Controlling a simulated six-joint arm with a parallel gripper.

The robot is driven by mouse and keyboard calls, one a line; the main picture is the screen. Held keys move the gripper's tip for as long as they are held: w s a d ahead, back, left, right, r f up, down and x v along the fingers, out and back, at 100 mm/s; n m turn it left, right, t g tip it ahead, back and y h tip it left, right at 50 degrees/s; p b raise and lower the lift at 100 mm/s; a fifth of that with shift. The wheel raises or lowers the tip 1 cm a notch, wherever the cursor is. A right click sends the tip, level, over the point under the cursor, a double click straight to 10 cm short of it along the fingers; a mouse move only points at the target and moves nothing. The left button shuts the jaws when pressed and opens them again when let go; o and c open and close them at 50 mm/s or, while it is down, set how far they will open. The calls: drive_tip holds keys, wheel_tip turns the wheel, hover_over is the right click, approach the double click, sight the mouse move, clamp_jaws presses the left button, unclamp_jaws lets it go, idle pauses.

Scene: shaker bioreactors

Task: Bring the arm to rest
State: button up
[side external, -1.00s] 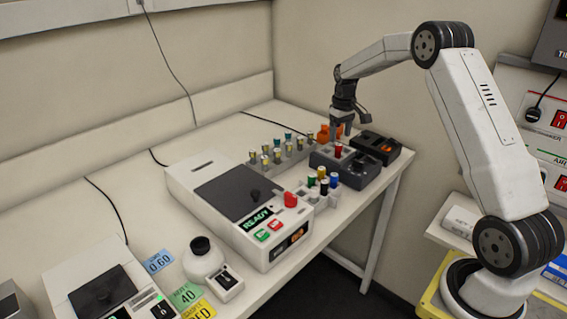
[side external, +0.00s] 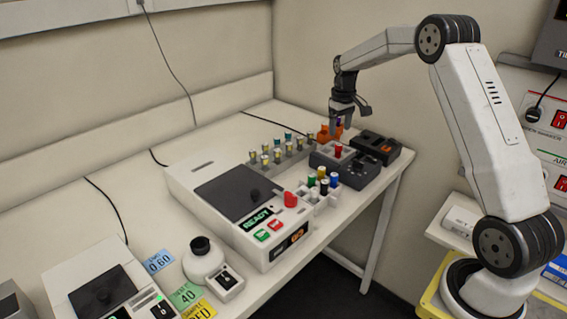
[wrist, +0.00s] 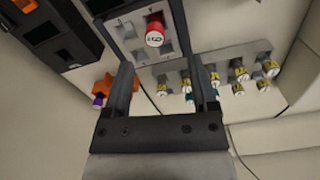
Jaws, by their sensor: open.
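My gripper (side external: 341,120) hangs at the end of my arm above the far right end of the white table (side external: 215,141). In the wrist view my gripper (wrist: 165,85) has its two fingers apart with nothing held between them. A red-capped vial (wrist: 155,32) stands in a grey block with several square wells (wrist: 120,32), just beyond the fingertips. The same red-capped vial (side external: 338,151) shows in the side view below my gripper.
A rack of yellow-labelled vials (side external: 288,150) stands left of the gripper. Several coloured-cap vials (side external: 323,184) stand in a white rack nearer the front. A dark block (side external: 378,146) lies to the right. A large white machine (side external: 225,205) reading READY fills mid-table. Space above the table is clear.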

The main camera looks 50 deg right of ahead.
drive_tip(key=shift+n+t, duration=0.3)
drive_tip(key=shift+t, duration=0.1)
drive_tip(key=a, duration=0.3)
drive_tip(key=s+a, duration=0.1)
drive_tip(key=a, duration=0.2)
drive_tip(key=s+a, duration=0.1)
drive_tip(key=a, duration=0.2)
drive_tip(key=s+a, duration=0.1)
drive_tip(key=a, duration=0.1)
drive_tip(key=s+a, duration=0.1)
drive_tip(key=a, duration=0.1)
drive_tip(key=s+a, duration=0.1)
drive_tip(key=a, duration=0.1)
drive_tip(key=shift+s+a+f, duration=0.1)
drive_tip(key=shift+s+f, duration=0.1)
drive_tip(key=shift+f, duration=0.05)
drive_tip(key=s+a+f+n+t, duration=0.1)
drive_tip(key=s+a+f, duration=0.2)
drive_tip(key=s+a, duration=0.8)
drive_tip(key=s, duration=0.3)
drive_tip(key=shift+s+a+n+t, duration=0.2)
drive_tip(key=shift+a+n+t, duration=0.1)
drive_tip(key=shift+a+t, duration=0.1)
